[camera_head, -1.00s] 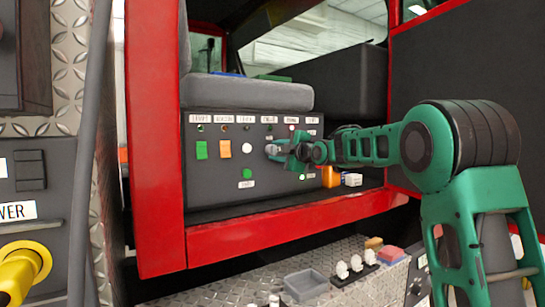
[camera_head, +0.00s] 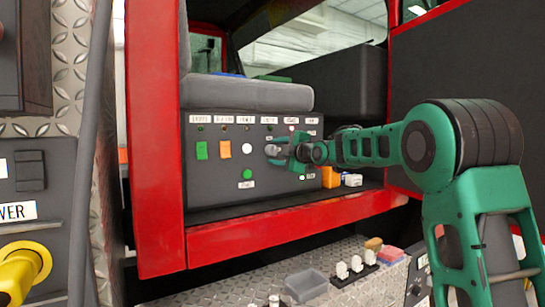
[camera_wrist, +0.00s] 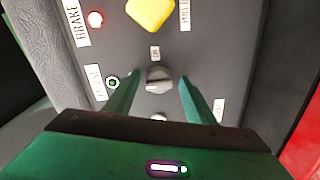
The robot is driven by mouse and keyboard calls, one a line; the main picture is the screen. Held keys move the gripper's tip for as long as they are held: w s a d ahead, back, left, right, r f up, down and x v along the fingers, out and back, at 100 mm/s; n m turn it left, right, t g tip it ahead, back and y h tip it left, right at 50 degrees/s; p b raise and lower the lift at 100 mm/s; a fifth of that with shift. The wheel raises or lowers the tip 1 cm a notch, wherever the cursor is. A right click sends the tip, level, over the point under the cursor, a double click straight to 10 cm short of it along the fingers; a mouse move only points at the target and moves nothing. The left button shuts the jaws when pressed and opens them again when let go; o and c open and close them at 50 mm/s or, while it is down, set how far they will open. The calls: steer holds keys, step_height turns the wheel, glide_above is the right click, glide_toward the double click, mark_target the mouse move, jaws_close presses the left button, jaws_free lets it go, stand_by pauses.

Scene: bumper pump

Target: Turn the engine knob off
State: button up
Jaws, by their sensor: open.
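The engine knob (camera_wrist: 158,79) is a small round grey knob with a raised grip bar, on the dark control panel (camera_head: 215,180). In the wrist view it sits between the two green fingers of my gripper (camera_wrist: 160,82), with a gap on each side. The engine indicator (camera_wrist: 112,83) beside it looks unlit, with a partly hidden label. A small marking is at one side of the knob. In the head view my gripper (camera_head: 284,154) is at the panel, and the grey knob (camera_head: 271,150) shows at its fingertips. My gripper is open.
A yellow control (camera_wrist: 150,12) and lit red brake light (camera_wrist: 95,19) are close by. Green (camera_head: 201,150), orange (camera_head: 225,149) and white (camera_head: 247,149) controls lie left of my gripper. A grey cushion (camera_head: 250,92) overhangs the panel; a red frame (camera_head: 155,150) borders it.

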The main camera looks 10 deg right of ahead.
steer(key=v, duration=1)
steer(key=shift+s, duration=0.2)
steer(key=s+d+f+m+g+h, duration=0.35)
steer(key=s+d+f+m, duration=0.25)
steer(key=s+f, duration=0.4)
steer(key=s+d+f+m+g+h, duration=0.2)
steer(key=s+d+f+m+g, duration=0.3)
steer(key=s+f, duration=0.6)
steer(key=s+f+m+g, duration=0.2)
steer(key=s+f+m, duration=0.2)
steer(key=s, duration=0.6)
steer(key=s+d+f+m+g, duration=0.1)
steer(key=s+f+m+g, duration=0.2)
steer(key=s, duration=0.8)
steer(key=s+f+m+g, duration=0.3)
steer(key=s+f+m, duration=0.4)
steer(key=s, duration=0.4)
steer(key=shift+s+d+f, duration=0.25)
steer(key=shift+d+f, duration=0.05)
steer(key=shift+d, duration=0.05)
